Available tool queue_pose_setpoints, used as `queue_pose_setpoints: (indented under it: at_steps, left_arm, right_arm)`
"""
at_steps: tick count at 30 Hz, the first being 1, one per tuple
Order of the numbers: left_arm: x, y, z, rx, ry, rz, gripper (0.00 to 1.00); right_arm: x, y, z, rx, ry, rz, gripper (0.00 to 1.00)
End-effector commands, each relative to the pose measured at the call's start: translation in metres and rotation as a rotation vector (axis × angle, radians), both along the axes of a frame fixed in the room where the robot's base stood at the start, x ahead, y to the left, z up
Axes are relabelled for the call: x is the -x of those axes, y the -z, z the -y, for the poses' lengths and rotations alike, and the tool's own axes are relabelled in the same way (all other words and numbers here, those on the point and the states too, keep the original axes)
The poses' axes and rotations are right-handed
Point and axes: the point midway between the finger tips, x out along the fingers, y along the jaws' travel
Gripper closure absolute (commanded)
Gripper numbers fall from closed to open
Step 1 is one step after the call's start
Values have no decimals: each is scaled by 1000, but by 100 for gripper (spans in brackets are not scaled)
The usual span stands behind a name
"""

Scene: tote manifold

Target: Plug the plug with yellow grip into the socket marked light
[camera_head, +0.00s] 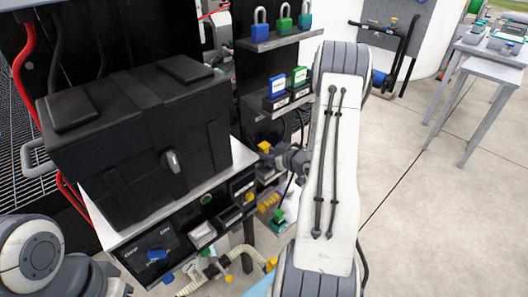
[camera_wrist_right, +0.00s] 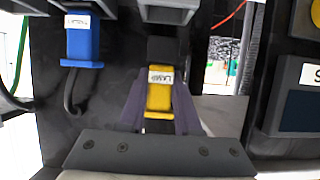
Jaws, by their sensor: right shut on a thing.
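The yellow-grip plug (camera_wrist_right: 158,92) is between the two dark fingers of my right gripper (camera_wrist_right: 160,112) in the right wrist view. The gripper is shut on it. A white label is on its upper part and a black body is above it, close below a grey block (camera_wrist_right: 168,10); I cannot tell whether they touch. In the head view a yellow piece (camera_head: 265,147) shows beside my right wrist, and the fingers are mostly hidden. I cannot make out a socket marked light. My left gripper is not in view; only part of that arm shows at lower left.
A blue plug (camera_wrist_right: 82,42) hangs left of the yellow one. Labelled blue (camera_head: 277,86) and green (camera_head: 299,76) blocks stand on a shelf, below padlocks (camera_head: 284,18). A large black case (camera_head: 130,150) sits on the bench at left. Open floor lies to the right.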

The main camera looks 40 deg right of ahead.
Motion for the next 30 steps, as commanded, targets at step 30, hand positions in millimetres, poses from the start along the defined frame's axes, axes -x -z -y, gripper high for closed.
queue_pose_setpoints:
  at_steps: [30]
  left_arm:
    - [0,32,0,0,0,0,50]
  right_arm:
    - [0,44,0,1,0,1,60]
